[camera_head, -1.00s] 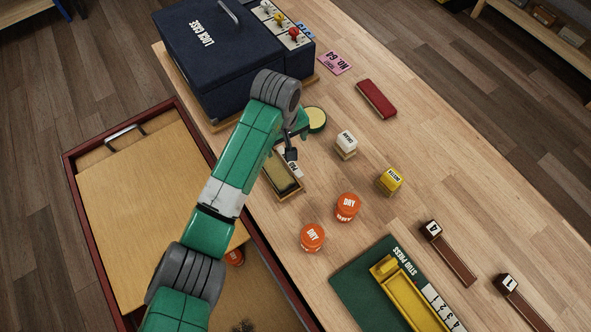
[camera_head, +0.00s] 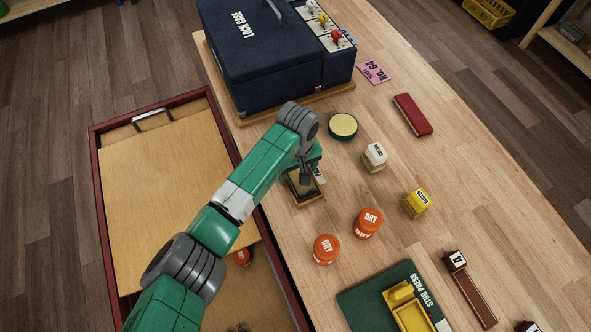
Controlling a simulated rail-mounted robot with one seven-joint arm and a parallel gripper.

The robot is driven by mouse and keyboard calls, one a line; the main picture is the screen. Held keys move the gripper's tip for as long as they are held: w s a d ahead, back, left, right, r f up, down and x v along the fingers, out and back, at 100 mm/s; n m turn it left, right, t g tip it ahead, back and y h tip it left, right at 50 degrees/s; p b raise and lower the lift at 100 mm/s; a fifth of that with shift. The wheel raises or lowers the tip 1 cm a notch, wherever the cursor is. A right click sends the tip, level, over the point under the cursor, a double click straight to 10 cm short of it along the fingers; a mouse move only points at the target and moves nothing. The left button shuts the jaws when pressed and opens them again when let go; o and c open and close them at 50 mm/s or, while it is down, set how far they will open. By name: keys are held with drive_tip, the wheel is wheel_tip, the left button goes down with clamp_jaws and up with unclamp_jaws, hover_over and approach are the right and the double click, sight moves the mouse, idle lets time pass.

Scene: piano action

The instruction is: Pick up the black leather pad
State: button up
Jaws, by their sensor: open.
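No black leather pad can be made out clearly. A small wooden tray (camera_head: 311,199) with a dark rim and an olive inside lies on the bench, with a white label (camera_head: 319,173) beside it that is partly covered and hard to read. My gripper (camera_head: 305,180) hangs over this tray, pointing down, its dark fingers small in view. It is open, and I see nothing held. My green wrist hides the tray's far part and part of its contents. I cannot tell whether the fingers touch anything in the tray.
A navy lock case (camera_head: 262,60) stands behind. A round green tin (camera_head: 343,126), cream block (camera_head: 375,155), yellow block (camera_head: 417,202), orange DRY pots (camera_head: 326,249) (camera_head: 367,222) and red bar (camera_head: 413,115) surround the tray. A drawer (camera_head: 170,190) lies left; a green stud press (camera_head: 365,301) sits at front.

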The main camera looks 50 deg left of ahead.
sight(298, 172)
drive_tip(key=shift+c, duration=0.5)
drive_tip(key=c, duration=1)
drive_tip(key=shift+r, duration=0.1)
drive_tip(key=shift+r, duration=0.3)
wheel_tip(298, 172, up, 3)
drive_tip(key=shift+r+p, duration=0.2)
drive_tip(key=shift+p, duration=0.8)
drive_tip(key=s+d+p, duration=0.2)
drive_tip(key=s, duration=0.5)
drive_tip(key=s+d+p, duration=0.1)
drive_tip(key=s+d, duration=0.2)
drive_tip(key=s, duration=0.5)
drive_tip(key=shift+d+r+p, duration=0.15)
drive_tip(key=shift+r+p, duration=0.2)
drive_tip(key=shift+r, duration=0.1)
